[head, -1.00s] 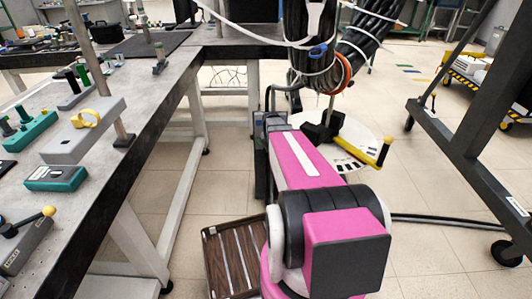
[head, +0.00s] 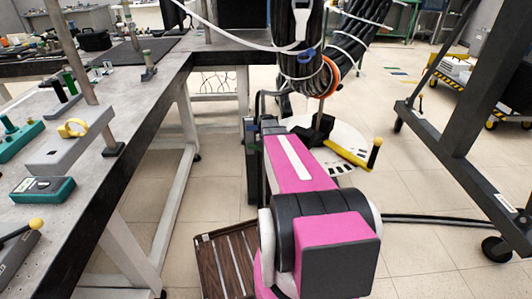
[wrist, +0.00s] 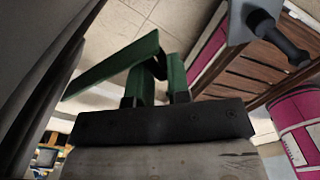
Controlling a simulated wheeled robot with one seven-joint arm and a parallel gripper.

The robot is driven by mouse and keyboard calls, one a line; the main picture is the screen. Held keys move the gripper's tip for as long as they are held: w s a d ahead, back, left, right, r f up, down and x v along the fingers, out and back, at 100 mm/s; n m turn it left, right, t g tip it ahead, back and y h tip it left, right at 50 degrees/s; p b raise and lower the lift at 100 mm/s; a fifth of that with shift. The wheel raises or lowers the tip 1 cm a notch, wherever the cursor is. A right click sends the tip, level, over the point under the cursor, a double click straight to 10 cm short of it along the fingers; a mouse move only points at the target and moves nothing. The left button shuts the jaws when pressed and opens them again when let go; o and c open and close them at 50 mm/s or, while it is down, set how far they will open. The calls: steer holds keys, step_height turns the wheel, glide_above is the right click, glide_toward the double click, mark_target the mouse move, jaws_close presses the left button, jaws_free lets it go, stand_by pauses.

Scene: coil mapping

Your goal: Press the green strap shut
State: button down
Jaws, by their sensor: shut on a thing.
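In the wrist view a slanted green strap (wrist: 112,68) runs up from the left to the end of my gripper (wrist: 160,78). Two short green pieces stand up from the dark bar of my gripper, and I cannot tell whether they are fingers or strap. My gripper is shut, apparently on the strap; the contact is partly hidden. In the head view a thick black hose bundle (head: 300,72) hangs at the table's far end, with a blue band (head: 306,56), white ties and an orange ring (head: 330,77). The gripper's tips and green strap are not clear there.
A long workbench (head: 150,105) with tools and a yellow handle (head: 73,128) runs along the left. A dark wheeled frame (head: 455,140) stands at the right. A white round base (head: 345,142) with a yellow bar lies beyond my arm.

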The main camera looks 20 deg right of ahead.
steer(key=c, duration=1.2)
jaws_free()
steer(key=shift+s+d, duration=0.2)
steer(key=shift+d, duration=0.1)
steer(key=shift+a+r, duration=0.1)
steer(key=shift+r, duration=0.2)
step_height(320, 180, up, 10)
steer(key=shift+w, duration=0.1)
